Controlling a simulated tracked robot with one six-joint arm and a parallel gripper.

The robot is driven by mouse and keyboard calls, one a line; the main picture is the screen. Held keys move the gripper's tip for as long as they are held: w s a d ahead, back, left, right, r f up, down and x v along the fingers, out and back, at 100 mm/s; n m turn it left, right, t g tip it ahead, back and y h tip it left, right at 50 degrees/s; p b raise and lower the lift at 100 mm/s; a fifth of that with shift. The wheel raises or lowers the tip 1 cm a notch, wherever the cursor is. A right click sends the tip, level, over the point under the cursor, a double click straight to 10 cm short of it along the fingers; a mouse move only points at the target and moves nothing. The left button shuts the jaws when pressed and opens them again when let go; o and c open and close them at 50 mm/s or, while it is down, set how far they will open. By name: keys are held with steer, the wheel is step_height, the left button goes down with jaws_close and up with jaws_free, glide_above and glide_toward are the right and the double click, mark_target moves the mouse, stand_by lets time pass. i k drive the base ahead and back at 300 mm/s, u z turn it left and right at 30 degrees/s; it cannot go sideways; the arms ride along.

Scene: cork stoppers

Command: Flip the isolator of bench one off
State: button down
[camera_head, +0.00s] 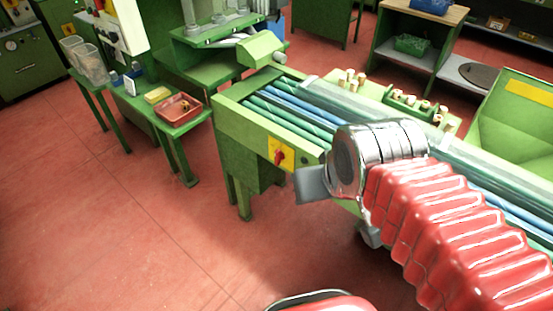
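The isolator (280,153) is a red rotary handle on a yellow plate, on the end face of a long green bench (235,130). The handle looks tilted, and its exact switch position is too small to tell. My gripper (311,186) is a grey block beyond the silver wrist, to the right of and a little below the isolator in the picture. A gap shows between it and the handle. Its fingertips are not clearly visible, so I cannot tell if it is open. Nothing is seen held in it.
The bench carries blue and green rollers with several corks (355,78) behind. A side table at left holds a red tray (178,108) and a yellow block (157,95). A white panel (118,22) with a red control stands upper left. Red floor (110,215) is clear at left.

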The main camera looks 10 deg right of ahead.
mark_target(279, 156)
steer(key=z, duration=1.1)
steer(key=k, duration=0.3)
steer(key=u, duration=1.75)
steer(key=i, duration=0.7)
steer(key=z, duration=0.05)
